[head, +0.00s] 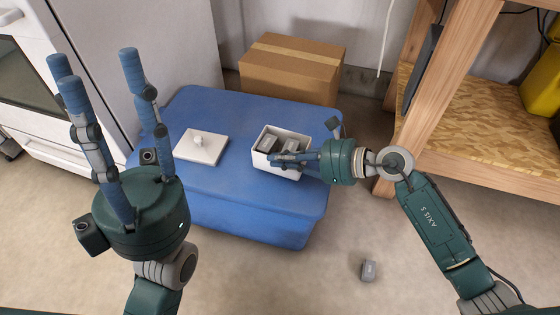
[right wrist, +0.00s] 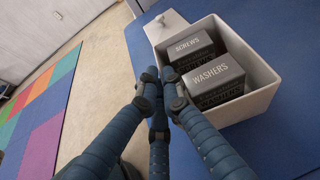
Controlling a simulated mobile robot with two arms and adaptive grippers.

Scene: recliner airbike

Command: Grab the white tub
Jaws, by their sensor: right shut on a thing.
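The white tub (head: 289,174) stands open on a blue storage bin lid (head: 215,120). It also shows in the right wrist view (right wrist: 252,106). Inside it are two dark grey boxes, one labelled SCREWS (right wrist: 193,46) and one WASHERS (right wrist: 215,78). My right gripper (head: 275,158) reaches in from the right and is shut on the tub's near wall; the exact finger contact is partly hidden. My left gripper (head: 95,62) is open and empty, with its fingers pointing up, at the left.
A white lid with a knob (head: 202,147) lies left of the tub. A cardboard box (head: 290,72) stands behind the blue bin. A wooden shelf (head: 480,150) stands at the right.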

